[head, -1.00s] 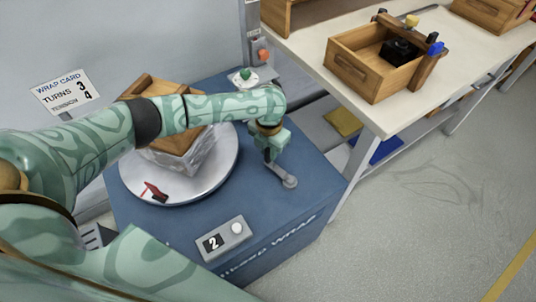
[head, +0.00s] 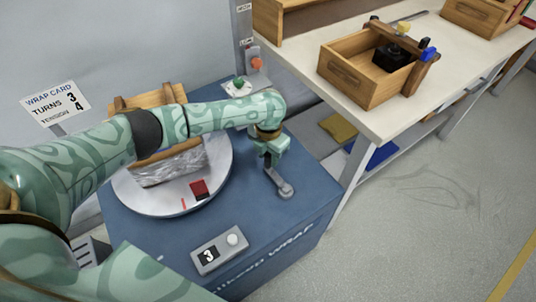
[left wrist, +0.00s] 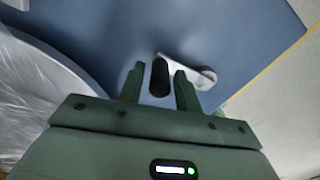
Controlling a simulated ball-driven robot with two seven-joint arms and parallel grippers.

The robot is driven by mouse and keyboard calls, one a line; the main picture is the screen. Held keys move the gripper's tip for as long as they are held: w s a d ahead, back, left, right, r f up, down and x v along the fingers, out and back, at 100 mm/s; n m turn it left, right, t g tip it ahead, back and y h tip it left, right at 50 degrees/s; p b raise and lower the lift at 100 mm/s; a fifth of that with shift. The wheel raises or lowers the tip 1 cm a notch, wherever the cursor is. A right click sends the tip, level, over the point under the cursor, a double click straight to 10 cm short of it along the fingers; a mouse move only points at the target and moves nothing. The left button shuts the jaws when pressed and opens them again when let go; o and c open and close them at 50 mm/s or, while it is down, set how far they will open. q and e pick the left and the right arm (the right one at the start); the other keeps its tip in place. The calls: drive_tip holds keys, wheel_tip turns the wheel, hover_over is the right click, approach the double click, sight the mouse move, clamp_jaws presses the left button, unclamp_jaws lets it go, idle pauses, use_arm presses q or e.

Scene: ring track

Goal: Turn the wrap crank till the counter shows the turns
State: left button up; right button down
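The wrap crank (head: 286,190) is a short grey arm on the blue wrapper top, right of the turntable (head: 222,187). Its black handle (left wrist: 160,77) stands between the fingers of my left gripper (left wrist: 159,88), which are drawn in close around it. Finger contact is hard to make out. In the head view my left gripper (head: 269,158) is over the crank. The counter (head: 209,255) shows 3.
A red block (head: 199,188) is by the turntable's front. A green button (head: 239,82) and an orange-red knob (head: 256,63) are behind. A pale bench (head: 385,122) with a wooden box (head: 352,85) stands right. Open floor (head: 430,200) lies at front right.

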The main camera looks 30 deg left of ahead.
use_arm(q)
drive_tip(key=shift+o, duration=0.2)
wheel_tip(320, 180, up, 16)
drive_tip(key=p, duration=0.7)
drive_tip(key=shift+r, duration=0.15)
use_arm(e)
wheel_tip(320, 180, up, 7)
drive_tip(key=w, duration=0.2)
drive_tip(key=shift+w+f+t, duration=0.2)
drive_tip(key=shift+w+t, duration=0.15)
drive_tip(key=shift+t, duration=0.05)
